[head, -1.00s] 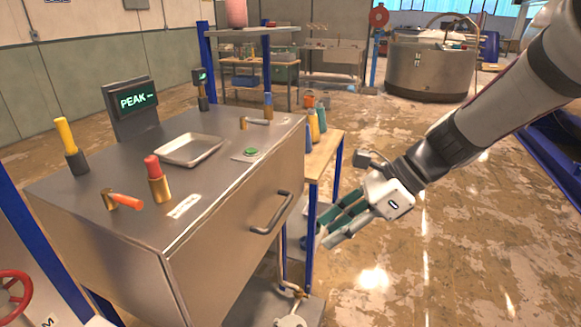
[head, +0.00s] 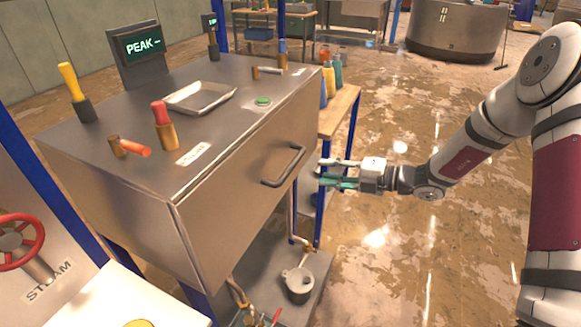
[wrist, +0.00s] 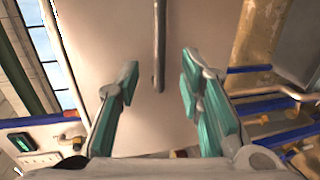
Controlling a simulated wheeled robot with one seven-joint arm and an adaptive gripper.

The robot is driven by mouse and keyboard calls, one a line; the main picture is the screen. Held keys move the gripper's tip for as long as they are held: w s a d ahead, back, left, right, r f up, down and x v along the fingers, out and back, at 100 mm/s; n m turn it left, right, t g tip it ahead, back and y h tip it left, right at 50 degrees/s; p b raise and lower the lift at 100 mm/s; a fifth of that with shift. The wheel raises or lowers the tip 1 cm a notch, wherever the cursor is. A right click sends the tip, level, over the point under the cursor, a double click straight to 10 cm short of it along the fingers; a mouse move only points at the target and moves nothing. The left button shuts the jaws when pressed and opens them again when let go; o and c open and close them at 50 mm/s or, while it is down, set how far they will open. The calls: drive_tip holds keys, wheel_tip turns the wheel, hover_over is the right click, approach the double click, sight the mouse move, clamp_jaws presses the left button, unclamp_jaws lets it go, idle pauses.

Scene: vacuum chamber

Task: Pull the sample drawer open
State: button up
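The sample drawer (head: 240,185) is the metal front of the chamber box and looks closed. Its bar handle (head: 284,166) runs across the right part of the front. My gripper (head: 322,172) is to the right of the handle, apart from it, with its fingers pointing left towards it. In the wrist view my gripper (wrist: 158,100) is open and empty, its green-padded fingers spread. The handle (wrist: 159,45) shows there as a vertical bar ahead, its lower end roughly between the fingertips. Contact cannot be seen.
On the box top are a tray (head: 200,97), a red-capped cylinder (head: 164,126), a yellow-handled tool (head: 77,92) and a green button (head: 263,101). A wooden side table (head: 340,110) with bottles stands behind my gripper. Open floor (head: 400,270) lies at right.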

sight(291, 164)
drive_tip(key=x, duration=1.1)
drive_tip(key=shift+a+p, duration=0.25)
drive_tip(key=shift+p, duration=0.1)
clamp_jaws()
